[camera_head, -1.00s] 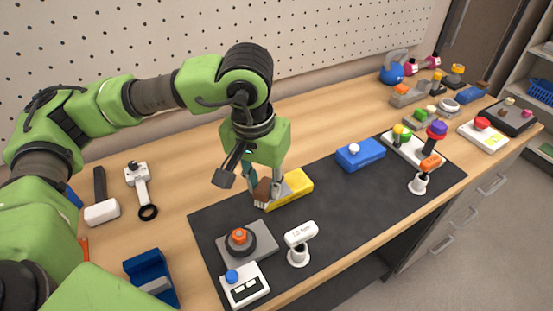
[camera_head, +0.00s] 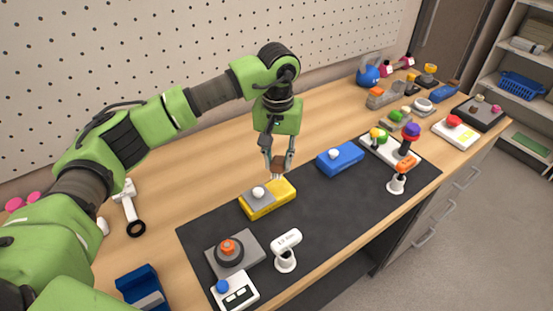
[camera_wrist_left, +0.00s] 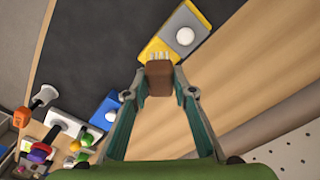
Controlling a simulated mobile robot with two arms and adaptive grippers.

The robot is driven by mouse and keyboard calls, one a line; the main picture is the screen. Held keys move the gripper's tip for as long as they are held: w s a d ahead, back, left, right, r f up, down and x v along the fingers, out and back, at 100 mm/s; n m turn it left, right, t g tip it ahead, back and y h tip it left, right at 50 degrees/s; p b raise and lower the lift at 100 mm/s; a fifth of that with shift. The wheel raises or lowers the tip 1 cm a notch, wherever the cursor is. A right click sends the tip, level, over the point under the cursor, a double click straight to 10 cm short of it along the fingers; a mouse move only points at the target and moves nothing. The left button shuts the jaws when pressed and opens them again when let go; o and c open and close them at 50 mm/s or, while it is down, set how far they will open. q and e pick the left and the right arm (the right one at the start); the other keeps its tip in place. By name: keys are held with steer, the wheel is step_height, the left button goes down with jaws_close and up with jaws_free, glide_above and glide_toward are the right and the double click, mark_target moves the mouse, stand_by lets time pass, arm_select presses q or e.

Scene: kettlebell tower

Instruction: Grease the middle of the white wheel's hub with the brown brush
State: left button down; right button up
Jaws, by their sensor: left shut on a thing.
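The brown brush (camera_head: 278,161) is held between the fingertips of my left gripper (camera_head: 278,168), above the far edge of the dark mat. In the left wrist view the brush (camera_wrist_left: 158,82) is a brown block with pale bristles, gripped by both fingers (camera_wrist_left: 160,93). My right gripper is out of view.
The dark mat (camera_head: 330,215) holds a grey plate with a round dark part (camera_head: 229,252), a white upright tool (camera_head: 287,245) and an orange-headed tool (camera_head: 403,167). Several small devices stand at the right end. Bare wood lies behind the mat.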

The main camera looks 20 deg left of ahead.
arm_select(q)
steer(key=shift+f+b, duration=0.35)
steer(key=shift+b, duration=0.25)
step_height(320, 180, down, 6)
steer(key=b, duration=0.5)
steer(key=shift+r, duration=0.15)
steer(key=shift+s+f+b, duration=0.1)
steer(key=shift+f+b, duration=0.25)
steer(key=shift+f, duration=0.05)
stand_by(0.6)
steer(key=shift+r+p, duration=1.65)
steer(key=shift+r, duration=1.95)
steer(key=shift+f, duration=0.1)
